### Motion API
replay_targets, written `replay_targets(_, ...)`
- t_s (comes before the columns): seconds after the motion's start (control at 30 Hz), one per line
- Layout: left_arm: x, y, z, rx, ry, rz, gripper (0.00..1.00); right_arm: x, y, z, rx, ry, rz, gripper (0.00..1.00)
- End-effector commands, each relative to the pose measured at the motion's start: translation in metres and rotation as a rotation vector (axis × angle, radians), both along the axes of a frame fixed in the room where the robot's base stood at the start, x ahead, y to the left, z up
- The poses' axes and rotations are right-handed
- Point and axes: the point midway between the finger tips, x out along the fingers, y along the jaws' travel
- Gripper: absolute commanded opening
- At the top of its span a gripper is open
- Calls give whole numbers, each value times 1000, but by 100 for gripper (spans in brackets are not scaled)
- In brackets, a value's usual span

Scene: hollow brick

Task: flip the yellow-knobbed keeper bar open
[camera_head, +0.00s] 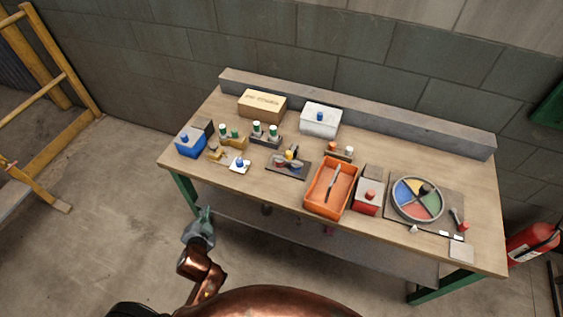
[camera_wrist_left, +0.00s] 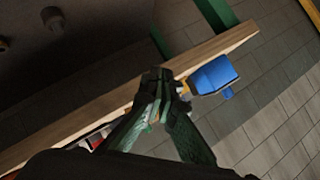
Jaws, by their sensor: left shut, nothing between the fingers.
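A yellow knob (camera_head: 289,154) shows on a small device on a dark plate (camera_head: 287,172) near the middle of the workbench. The keeper bar at this knob is too small to make out clearly, and I cannot tell its position. My left gripper (camera_head: 206,212) is shut and empty, in front of the bench's front edge at the left, well apart from the device. In the left wrist view its fingers (camera_wrist_left: 156,82) meet in front of the bench edge. My right gripper is not in view.
The workbench (camera_head: 390,155) holds a blue box (camera_head: 189,145), several green-capped items, a white box (camera_head: 320,121), a cardboard box (camera_head: 262,104), an orange tray (camera_head: 321,200), a red box (camera_head: 367,198) and a coloured wheel (camera_head: 417,199). A ledge (camera_head: 350,113) runs along the back.

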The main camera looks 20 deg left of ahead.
Motion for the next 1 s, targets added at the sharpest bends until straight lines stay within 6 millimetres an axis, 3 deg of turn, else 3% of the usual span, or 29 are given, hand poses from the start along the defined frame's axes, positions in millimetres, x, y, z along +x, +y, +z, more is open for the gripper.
replay_targets(0.13, 57, -28, 43, 245, -162, -201, 0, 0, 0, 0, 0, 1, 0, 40)
replay_targets(0.23, 89, -69, 66, 429, -263, -384, 0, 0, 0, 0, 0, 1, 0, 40)
replay_targets(0.4, 114, -139, 77, 649, -364, -651, 0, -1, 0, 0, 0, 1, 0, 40)
replay_targets(0.5, 117, -165, 74, 717, -391, -749, 0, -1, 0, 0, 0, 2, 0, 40)
replay_targets(0.67, 118, -180, 72, 753, -405, -806, 0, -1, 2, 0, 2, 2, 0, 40)
replay_targets(1.0, 120, -180, 72, 752, -407, -805, 0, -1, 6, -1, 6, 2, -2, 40)
